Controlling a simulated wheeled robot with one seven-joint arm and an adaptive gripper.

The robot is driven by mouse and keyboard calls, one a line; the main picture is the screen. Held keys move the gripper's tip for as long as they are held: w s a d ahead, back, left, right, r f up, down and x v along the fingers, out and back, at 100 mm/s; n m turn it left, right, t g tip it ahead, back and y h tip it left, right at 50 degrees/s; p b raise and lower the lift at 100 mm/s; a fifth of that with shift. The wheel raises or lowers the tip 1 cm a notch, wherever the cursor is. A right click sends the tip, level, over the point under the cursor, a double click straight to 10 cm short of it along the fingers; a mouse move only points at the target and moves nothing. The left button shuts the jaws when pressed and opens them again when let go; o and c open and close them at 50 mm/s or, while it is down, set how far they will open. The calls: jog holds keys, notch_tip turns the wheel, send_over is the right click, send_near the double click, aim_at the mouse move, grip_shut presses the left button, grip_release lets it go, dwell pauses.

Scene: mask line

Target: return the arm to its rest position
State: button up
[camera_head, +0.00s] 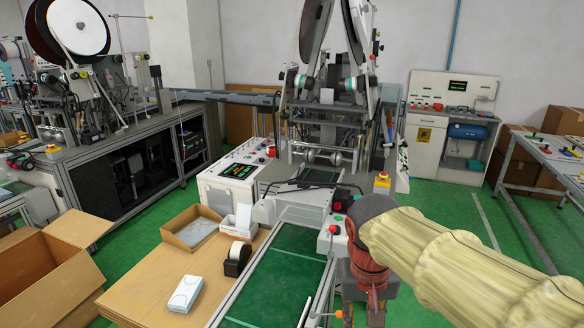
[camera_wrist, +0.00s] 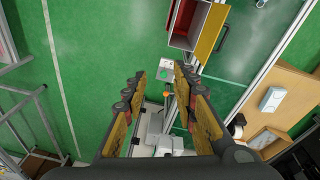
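My arm (camera_head: 465,250), in a cream sleeve, reaches in from the lower right of the head view and bends down at a red and dark wrist. My gripper (camera_wrist: 157,78) shows in the wrist view with its two fingers spread apart and nothing held between them. In the head view it hangs beside the right edge of the green conveyor (camera_head: 285,262), partly cut off by the bottom of the frame. The wrist view looks down past the fingers at the floor and machine parts.
A wooden table (camera_head: 165,285) left of the conveyor holds an open tray (camera_head: 192,228), a tape dispenser (camera_head: 237,262) and a white pack (camera_head: 185,293). The machine's control panel (camera_head: 235,180) stands behind. A red-lined box (camera_wrist: 187,25) is near in the wrist view. Green floor (camera_head: 450,215) is open at right.

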jog(key=s+d+t+y, duration=0.1)
jog(key=s+d+t, duration=0.3)
jog(key=s, duration=0.7)
jog(key=shift+d+f+n, duration=0.4)
jog(key=shift+d+f, duration=0.05)
jog(key=shift+d, duration=0.1)
